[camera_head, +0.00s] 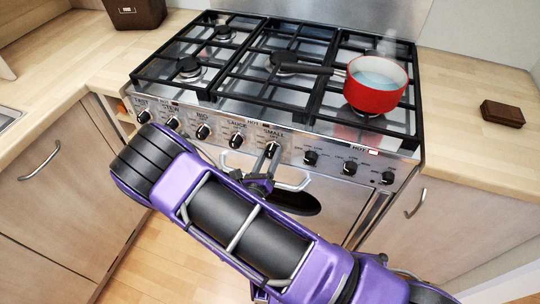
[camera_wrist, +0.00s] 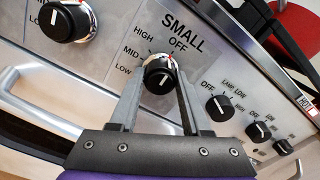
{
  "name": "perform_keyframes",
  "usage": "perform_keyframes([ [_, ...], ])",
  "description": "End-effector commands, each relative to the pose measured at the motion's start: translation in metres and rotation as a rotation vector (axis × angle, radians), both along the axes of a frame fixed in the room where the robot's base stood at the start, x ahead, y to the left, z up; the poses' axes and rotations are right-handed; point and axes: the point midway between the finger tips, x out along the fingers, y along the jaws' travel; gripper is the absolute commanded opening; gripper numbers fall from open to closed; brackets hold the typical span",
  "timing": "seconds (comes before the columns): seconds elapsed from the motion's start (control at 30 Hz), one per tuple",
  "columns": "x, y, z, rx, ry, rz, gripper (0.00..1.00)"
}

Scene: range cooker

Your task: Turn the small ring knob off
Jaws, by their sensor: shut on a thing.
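The small ring knob (camera_wrist: 159,75) is a black round knob with a silver collar, under the printed words SMALL and OFF, with HIGH, MID and LOW to its left. A pale pointer line shows on its face, but its exact setting is hard to read. My gripper (camera_wrist: 160,84) is shut on this knob, one finger on each side of it. In the head view, my gripper (camera_head: 268,158) reaches the cooker front at the SMALL label; the knob there is largely hidden.
A steaming red saucepan (camera_head: 376,92) stands on the right front burner, handle pointing left. A red light (camera_head: 373,152) glows by a HOT label. Neighbouring knobs (camera_head: 236,141) (camera_head: 310,158) flank my gripper closely. The oven door handle (camera_head: 292,183) lies just below.

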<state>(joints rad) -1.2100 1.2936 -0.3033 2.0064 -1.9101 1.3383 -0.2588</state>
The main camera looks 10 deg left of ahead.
Motion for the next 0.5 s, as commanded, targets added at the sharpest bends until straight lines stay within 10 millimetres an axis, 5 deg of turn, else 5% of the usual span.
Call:
perform_keyframes([
  [0.5, -0.0007, 0.0005, -0.0008, 0.055, -0.007, 0.001, 0.0],
])
